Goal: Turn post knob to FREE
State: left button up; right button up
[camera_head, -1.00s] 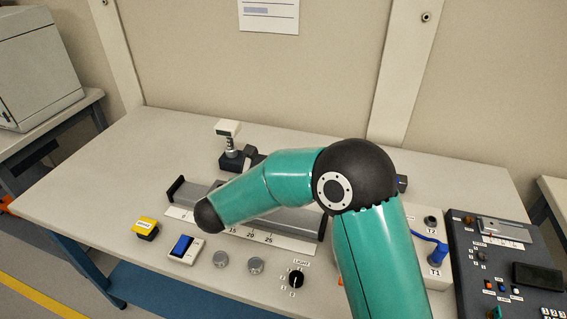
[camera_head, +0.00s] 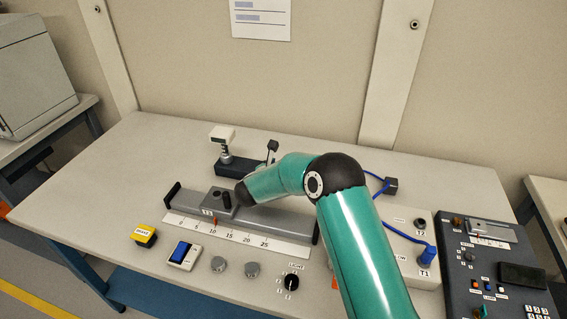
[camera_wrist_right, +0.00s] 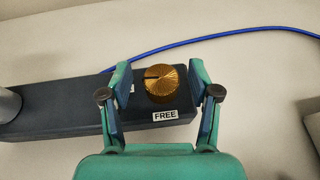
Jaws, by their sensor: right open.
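The post knob (camera_wrist_right: 166,84) is a ribbed gold knob on a dark base block (camera_wrist_right: 60,112) in the right wrist view. A dark notch on the knob points to the left. A white FREE label (camera_wrist_right: 165,116) lies just below the knob; another label to the left is mostly hidden by a finger. My right gripper (camera_wrist_right: 160,76) is open, with one finger on each side of the knob; I cannot tell whether they touch it. In the head view the base (camera_head: 232,165) carries a silver post with a white top (camera_head: 222,134); my right arm hides the knob. My left gripper is out of view.
A rail with a carriage (camera_head: 218,203) and a scale (camera_head: 238,234) lies in front of the base. A yellow button box (camera_head: 145,235), a blue rocker switch (camera_head: 185,255) and knobs line the front. A blue cable (camera_wrist_right: 215,36) runs behind the knob.

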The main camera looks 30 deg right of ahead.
jog(key=shift+w+d+f, duration=0.1)
jog(key=shift+w+d, duration=0.05)
jog(key=shift+d, duration=0.15)
